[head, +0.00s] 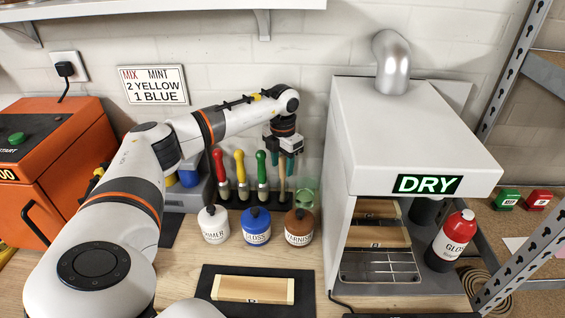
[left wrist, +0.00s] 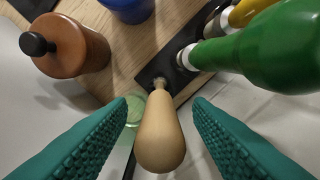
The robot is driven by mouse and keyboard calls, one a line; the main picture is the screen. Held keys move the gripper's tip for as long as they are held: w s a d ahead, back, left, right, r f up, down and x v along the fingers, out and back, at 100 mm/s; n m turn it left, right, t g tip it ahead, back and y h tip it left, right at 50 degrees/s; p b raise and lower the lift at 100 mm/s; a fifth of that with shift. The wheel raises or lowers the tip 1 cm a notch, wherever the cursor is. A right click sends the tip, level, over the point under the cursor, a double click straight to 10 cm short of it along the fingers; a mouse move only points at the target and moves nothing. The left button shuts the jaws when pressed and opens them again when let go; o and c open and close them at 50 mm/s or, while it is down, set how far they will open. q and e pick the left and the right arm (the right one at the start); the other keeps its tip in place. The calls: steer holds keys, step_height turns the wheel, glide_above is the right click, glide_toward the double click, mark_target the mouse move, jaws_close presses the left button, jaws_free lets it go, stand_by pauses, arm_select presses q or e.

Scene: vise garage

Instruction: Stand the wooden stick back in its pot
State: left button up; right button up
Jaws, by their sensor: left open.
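The wooden stick (head: 283,172) stands roughly upright, below my left gripper (head: 284,150). In the left wrist view its pale, rounded handle (left wrist: 160,135) lies between the two teal fingers of my left gripper (left wrist: 162,106). The fingers are open, with a gap on both sides of the handle. The stick's lower end meets a black rack (left wrist: 152,72). A small, see-through green pot (head: 306,198) is just right of the stick; it also shows in the left wrist view (left wrist: 134,112), partly hidden by a finger. My right gripper is not in view.
Red (head: 219,166), yellow (head: 240,168) and green (head: 262,168) handled tools stand left of the stick. White (head: 213,225), blue (head: 256,227) and brown (head: 299,227) jars stand in front. A white drying cabinet (head: 400,135) is close on the right. A wooden block (head: 253,289) lies on a dark mat.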

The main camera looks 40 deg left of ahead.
arm_select(q)
step_height(320, 180, up, 12)
steer(key=shift+f+b, duration=0.1)
steer(key=shift+b, duration=1)
